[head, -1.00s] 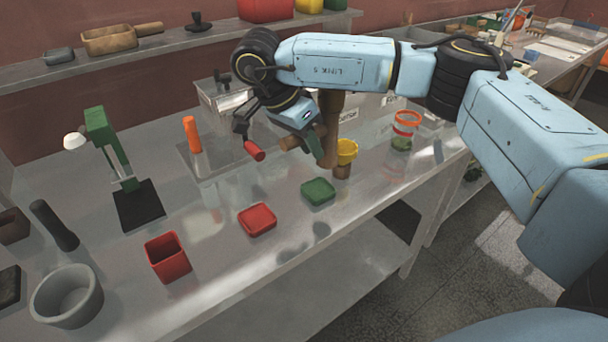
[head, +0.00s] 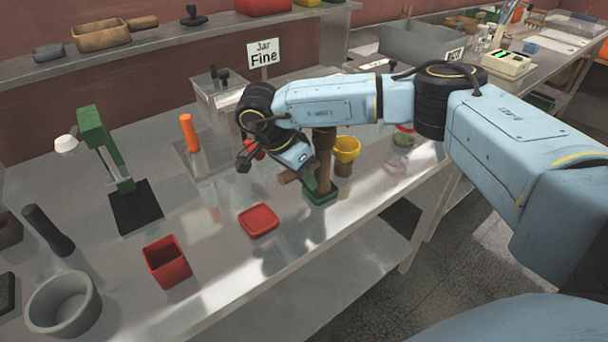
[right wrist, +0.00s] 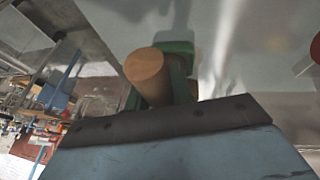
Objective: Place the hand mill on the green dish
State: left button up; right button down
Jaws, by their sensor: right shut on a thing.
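The hand mill (head: 325,143) is a brown wooden cylinder, roughly upright. My right gripper (head: 310,180) is shut on it, and the arm hides part of the mill. A brown piece sticks out to the left of the grip. The green dish (head: 321,198) is small and square, near the table's front edge. The mill's lower end is over the dish, at or just above it; I cannot tell whether they touch. In the right wrist view a round brown wooden end (right wrist: 148,66) shows in front of the fingers. My left gripper is not in view.
A red dish (head: 258,221) lies to the left of the green one, with a red square cup (head: 167,261) farther left. A yellow funnel (head: 346,149) on a brown base stands close behind on the right. An orange cylinder (head: 189,133) stands at the back left.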

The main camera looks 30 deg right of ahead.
jog(key=c, duration=1.2)
grip_release()
jog(key=v, duration=1.2)
jog(key=shift+a+r, duration=0.1)
